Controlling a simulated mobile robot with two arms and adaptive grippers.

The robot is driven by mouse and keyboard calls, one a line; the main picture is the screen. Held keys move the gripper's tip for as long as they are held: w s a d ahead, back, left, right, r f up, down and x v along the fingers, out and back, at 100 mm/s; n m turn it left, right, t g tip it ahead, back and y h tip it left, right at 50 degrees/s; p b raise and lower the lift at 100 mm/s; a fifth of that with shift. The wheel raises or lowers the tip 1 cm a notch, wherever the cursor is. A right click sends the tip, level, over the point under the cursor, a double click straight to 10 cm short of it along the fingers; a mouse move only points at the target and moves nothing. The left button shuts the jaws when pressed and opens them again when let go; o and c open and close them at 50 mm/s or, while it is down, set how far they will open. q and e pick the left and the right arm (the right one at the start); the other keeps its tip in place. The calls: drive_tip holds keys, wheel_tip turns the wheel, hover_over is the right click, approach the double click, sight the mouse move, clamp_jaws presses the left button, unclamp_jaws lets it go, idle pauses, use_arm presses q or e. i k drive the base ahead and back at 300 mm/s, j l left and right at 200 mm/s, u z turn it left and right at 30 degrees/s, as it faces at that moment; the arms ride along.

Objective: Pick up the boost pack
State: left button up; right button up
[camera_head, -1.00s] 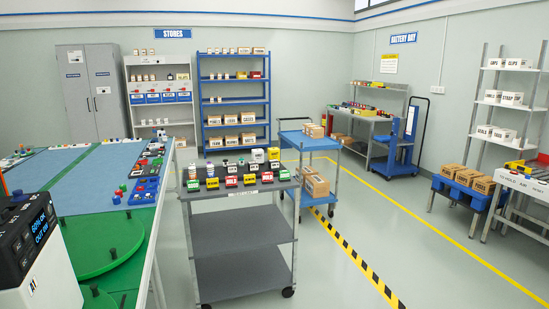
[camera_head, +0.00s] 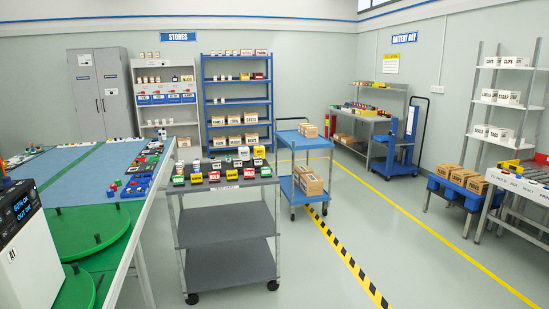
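The grey cart (camera_head: 226,230) stands left of centre with small packs on its top. The labels are too small to read surely, so I cannot tell which is the boost pack. Neither of my grippers is in view.
A table with a blue top (camera_head: 75,172) and green discs (camera_head: 92,232) is at left. A black display unit (camera_head: 18,212) stands at the near left. A blue cart (camera_head: 305,139) with cartons stands behind the grey cart. Open floor (camera_head: 390,235) lies to the right, crossed by yellow lines.

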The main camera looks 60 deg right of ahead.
sight(258, 150)
drive_tip(key=l+z, duration=0.1)
drive_tip(key=z, duration=0.3)
drive_tip(key=i+l+z, duration=0.1)
drive_tip(key=z, duration=0.35)
drive_tip(key=l+z, duration=0.1)
drive_tip(key=z, duration=0.3)
